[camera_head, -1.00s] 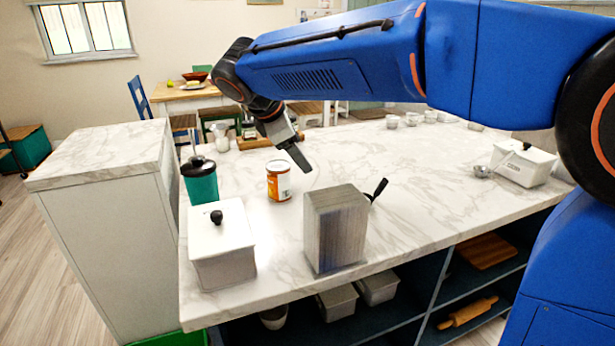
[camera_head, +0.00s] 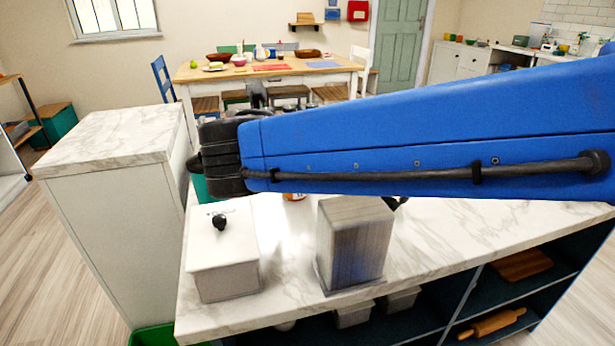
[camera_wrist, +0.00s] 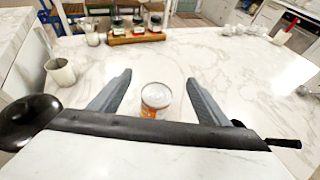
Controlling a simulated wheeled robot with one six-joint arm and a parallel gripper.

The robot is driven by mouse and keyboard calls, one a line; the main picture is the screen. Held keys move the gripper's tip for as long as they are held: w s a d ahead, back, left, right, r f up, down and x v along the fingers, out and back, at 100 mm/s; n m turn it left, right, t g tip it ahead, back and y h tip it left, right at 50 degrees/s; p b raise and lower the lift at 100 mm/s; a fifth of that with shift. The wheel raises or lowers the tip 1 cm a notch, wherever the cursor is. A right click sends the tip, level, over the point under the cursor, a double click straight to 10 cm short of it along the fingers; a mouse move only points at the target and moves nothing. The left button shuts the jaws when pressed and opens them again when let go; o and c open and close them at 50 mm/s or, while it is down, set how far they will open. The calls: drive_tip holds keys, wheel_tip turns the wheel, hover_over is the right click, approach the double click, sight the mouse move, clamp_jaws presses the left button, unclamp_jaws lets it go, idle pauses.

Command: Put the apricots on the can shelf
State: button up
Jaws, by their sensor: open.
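The apricots are likely the can with an orange and white label (camera_wrist: 156,100), upright on the marble counter in the wrist view. In the head view only an orange sliver of the can (camera_head: 294,197) shows below my arm. My gripper (camera_wrist: 158,76) is open, with one finger on each side of the can in the wrist view. The can looks free between the fingers; I cannot tell whether either touches it. In the head view my arm hides the gripper. No shelf holding cans can be made out in either view.
A white lidded canister (camera_head: 223,265) and a grey block (camera_head: 352,245) stand at the counter's near edge. A beige cup (camera_wrist: 61,73) and a wooden rack of jars (camera_wrist: 135,37) stand on the counter. Open shelves below hold a rolling pin (camera_head: 492,323).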

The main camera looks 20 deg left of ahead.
wheel_tip(320, 180, down, 7)
drive_tip(key=shift+f, duration=0.1)
drive_tip(key=shift+w+f, duration=0.6)
drive_tip(key=shift+w, duration=0.2)
drive_tip(key=shift+x, duration=2.95)
drive_tip(key=shift+c, duration=0.4)
drive_tip(key=shift+s, duration=0.1)
drive_tip(key=c, duration=1.4)
